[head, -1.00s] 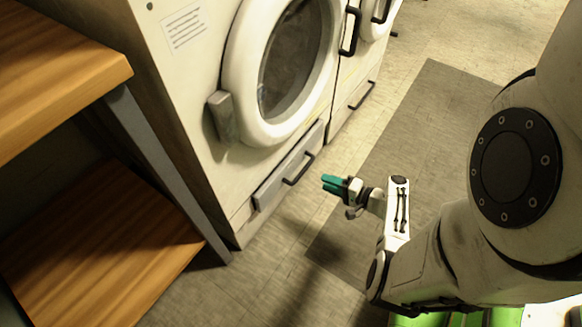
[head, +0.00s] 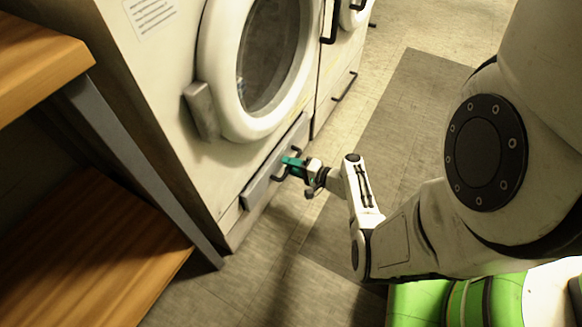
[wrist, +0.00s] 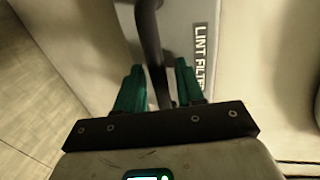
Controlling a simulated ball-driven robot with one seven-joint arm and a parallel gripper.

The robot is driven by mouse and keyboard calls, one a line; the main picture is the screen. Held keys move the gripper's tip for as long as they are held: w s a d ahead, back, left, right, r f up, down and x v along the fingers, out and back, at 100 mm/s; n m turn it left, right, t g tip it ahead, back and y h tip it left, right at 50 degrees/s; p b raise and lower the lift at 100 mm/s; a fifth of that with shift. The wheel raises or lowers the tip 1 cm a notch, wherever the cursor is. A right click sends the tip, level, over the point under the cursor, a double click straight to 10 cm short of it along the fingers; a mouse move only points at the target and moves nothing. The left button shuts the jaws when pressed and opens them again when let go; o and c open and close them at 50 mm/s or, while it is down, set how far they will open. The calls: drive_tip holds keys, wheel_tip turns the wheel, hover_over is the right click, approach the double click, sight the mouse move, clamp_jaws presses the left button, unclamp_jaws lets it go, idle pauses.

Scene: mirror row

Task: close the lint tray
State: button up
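The lint tray (head: 262,184) is a grey drawer front low on the near white machine, with a dark bar handle. Its front seems to stand slightly out from the machine's face; how far is hard to tell. In the wrist view the grey front (wrist: 180,38) carries the words LINT FILTER. My gripper (head: 291,165) is at the handle, its teal fingers covering part of it. In the wrist view my gripper (wrist: 159,68) is open, with one finger on each side of the handle bar (wrist: 150,38) and gaps showing beside the bar.
The near machine's round door (head: 262,60) is above the tray. A second machine with a similar lower drawer (head: 337,103) stands beyond it. A wooden shelf unit (head: 95,245) stands at the left. The floor mat (head: 405,120) to the right is clear.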

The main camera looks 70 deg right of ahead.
clamp_jaws()
idle(0.4)
